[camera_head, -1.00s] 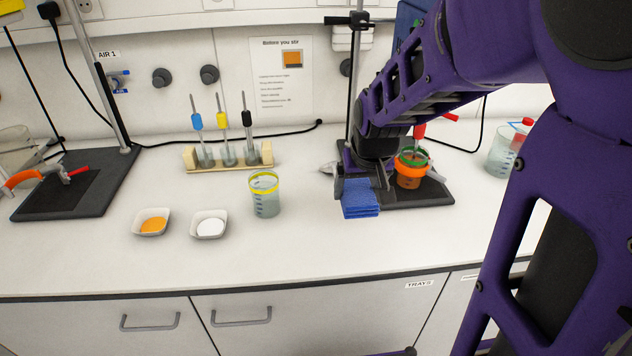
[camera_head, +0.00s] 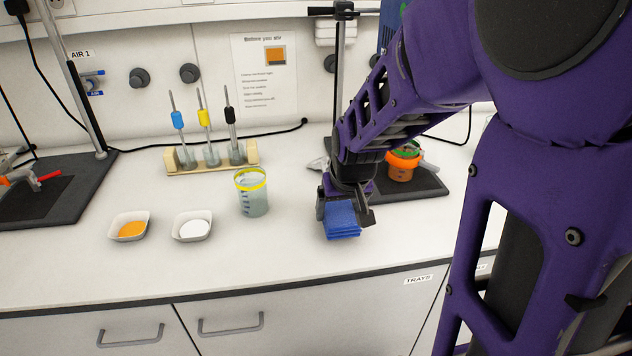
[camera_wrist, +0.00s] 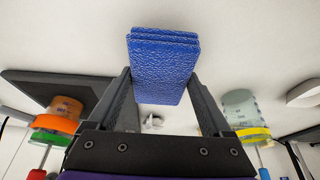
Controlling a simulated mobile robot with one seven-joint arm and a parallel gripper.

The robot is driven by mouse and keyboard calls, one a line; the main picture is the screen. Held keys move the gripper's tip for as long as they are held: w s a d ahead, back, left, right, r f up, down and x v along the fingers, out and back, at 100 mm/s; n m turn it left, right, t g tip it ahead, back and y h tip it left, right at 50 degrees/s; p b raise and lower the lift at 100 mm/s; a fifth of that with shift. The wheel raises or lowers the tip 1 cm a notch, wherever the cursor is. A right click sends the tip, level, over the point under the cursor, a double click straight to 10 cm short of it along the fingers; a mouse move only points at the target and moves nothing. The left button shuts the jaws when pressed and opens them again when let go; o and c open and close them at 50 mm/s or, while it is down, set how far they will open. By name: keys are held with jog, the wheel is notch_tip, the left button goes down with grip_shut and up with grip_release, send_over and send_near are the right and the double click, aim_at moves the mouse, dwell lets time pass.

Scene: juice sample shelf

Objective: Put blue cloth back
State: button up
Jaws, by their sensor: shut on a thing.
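The blue cloth (camera_head: 341,219) is a folded, textured stack at the right of centre on the bench in the head view. My gripper (camera_head: 345,214) is shut on it, with a finger on each side. In the wrist view the cloth (camera_wrist: 163,62) stands out beyond the fingertips of my gripper (camera_wrist: 160,80). I cannot tell for sure whether the cloth touches the bench or hangs just above it.
A yellow-rimmed beaker (camera_head: 251,192) stands left of the cloth. Two white dishes, one with orange powder (camera_head: 131,229) and one with white (camera_head: 194,226), are further left. A wooden rack (camera_head: 212,160) stands behind. An orange-collared beaker (camera_head: 402,164) stands on a dark stand base (camera_head: 425,184). The bench front is clear.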

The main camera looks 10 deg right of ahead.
jog(key=shift+f+b, duration=0.45)
jog(key=shift+f, duration=0.7)
jog(key=shift+f, duration=0.15)
jog(key=o, duration=1.2)
jog(key=shift+o, duration=0.2)
